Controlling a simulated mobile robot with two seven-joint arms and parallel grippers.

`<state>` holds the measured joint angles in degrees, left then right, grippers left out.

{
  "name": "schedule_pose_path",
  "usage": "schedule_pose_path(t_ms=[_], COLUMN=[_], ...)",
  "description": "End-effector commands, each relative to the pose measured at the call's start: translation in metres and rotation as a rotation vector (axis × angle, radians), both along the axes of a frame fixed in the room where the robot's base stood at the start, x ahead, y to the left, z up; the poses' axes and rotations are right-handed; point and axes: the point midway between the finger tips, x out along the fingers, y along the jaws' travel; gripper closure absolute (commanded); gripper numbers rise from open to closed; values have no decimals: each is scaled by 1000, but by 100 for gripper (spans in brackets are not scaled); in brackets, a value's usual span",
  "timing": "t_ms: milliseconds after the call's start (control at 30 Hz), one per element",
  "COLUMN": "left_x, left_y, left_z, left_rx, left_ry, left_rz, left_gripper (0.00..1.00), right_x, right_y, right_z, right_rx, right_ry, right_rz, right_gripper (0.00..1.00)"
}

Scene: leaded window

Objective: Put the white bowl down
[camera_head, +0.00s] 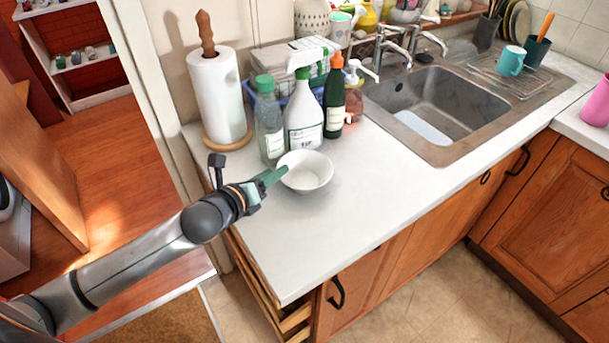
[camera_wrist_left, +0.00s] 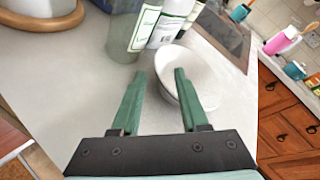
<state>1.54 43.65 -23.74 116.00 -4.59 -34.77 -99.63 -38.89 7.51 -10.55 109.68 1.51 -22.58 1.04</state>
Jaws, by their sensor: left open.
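The white bowl (camera_head: 308,182) appears to stand upright and empty on the white countertop (camera_head: 290,245), in front of the bottles. It also shows in the left wrist view (camera_wrist_left: 203,78). My left gripper (camera_head: 280,173) reaches in from the left, its green fingertips at the bowl's left rim. In the left wrist view the green fingers (camera_wrist_left: 158,76) are spread apart. The right-hand finger overlaps the bowl and the bowl's left edge shows between the fingers. I cannot tell whether a finger touches the bowl. My right gripper is in neither view.
A spray bottle (camera_head: 303,123), a clear green-capped bottle (camera_head: 269,135) and a dark green bottle (camera_head: 334,105) stand close behind the bowl. A paper towel roll (camera_head: 218,97) stands at back left. The sink (camera_head: 440,105) is to the right. The front counter is clear.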

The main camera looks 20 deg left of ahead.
Motion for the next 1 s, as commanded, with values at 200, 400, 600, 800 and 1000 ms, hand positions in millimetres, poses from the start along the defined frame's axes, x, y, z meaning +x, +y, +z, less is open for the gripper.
schedule_pose_path(t_ms=[200,400,600,800,1000], left_x=[28,40,40,40,40], left_y=[-5,-7,-7,-7,-7], left_z=[-10,-15,-15,-15,-16], left_rx=[-4,-1,0,-1,-1], left_ry=[-1,-1,0,0,1], left_rz=[2,0,0,0,1], left_gripper=[56,56,56,76,98], right_x=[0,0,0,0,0], right_y=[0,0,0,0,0], right_z=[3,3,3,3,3], right_rx=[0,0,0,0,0], right_ry=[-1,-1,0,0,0], right_rz=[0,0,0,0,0], right_gripper=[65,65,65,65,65])
